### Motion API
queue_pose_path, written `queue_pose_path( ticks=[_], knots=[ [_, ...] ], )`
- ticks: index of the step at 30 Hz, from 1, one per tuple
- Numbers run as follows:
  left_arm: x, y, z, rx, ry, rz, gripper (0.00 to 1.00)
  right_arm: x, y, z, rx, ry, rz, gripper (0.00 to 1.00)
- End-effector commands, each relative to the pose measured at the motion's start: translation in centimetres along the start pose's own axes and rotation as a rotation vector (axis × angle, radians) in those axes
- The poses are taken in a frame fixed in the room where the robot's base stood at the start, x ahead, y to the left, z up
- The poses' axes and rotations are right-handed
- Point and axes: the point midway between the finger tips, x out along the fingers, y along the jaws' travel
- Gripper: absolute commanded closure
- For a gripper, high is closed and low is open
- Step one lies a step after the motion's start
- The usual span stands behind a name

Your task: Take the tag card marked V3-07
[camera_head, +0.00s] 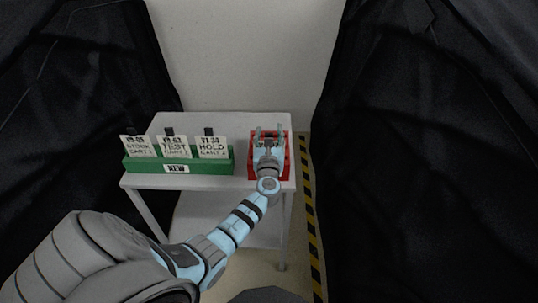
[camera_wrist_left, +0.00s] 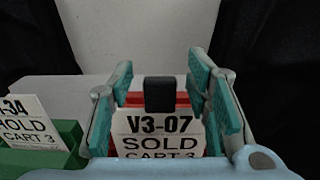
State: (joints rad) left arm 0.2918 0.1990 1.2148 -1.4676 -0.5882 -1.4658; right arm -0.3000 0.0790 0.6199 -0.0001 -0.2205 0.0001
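The tag card marked V3-07 (camera_wrist_left: 160,132) stands upright in the left wrist view, with a black tab (camera_wrist_left: 160,95) at its top and "SOLD CART 3" below. It is at the red holder (camera_head: 285,168), whose red rim also shows behind the card in the wrist view (camera_wrist_left: 136,99). My left gripper (camera_head: 269,131) is over the red holder in the head view and mostly hides the card there. Its fingers (camera_wrist_left: 160,78) are spread to the left and right of the card and tab, with gaps visible. My right gripper is not in view.
A green rack (camera_head: 205,167) with three upright tagged cards (camera_head: 174,147) stands left of the red holder on a pale cart (camera_head: 225,123). One rack card (camera_wrist_left: 28,122) is at the wrist view's left. Dark covered shapes (camera_head: 415,150) flank the cart; yellow-black floor tape (camera_head: 311,225) runs along the right.

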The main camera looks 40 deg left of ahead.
Motion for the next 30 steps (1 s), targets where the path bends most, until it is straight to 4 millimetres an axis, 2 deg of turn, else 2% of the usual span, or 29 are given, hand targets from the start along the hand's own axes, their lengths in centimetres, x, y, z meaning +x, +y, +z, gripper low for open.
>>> queue_pose_path(
  ticks=[1,7,17,23,30],
  knots=[
    [0.0,0.0,0.0,0.0,0.0,0.0,0.68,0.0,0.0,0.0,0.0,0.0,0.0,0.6],
    [0.0,0.0,0.0,0.0,0.0,0.0,0.99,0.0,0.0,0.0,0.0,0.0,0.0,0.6],
    [-0.1,0.0,0.4,0.0,0.001,0.0,1.0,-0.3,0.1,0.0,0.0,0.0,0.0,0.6],
    [-0.1,0.0,3.5,-0.001,0.0,0.0,1.0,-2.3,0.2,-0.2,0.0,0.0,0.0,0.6],
    [0.0,0.0,9.7,-0.001,-0.003,0.0,1.0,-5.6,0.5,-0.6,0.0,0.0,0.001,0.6]
  ],
)
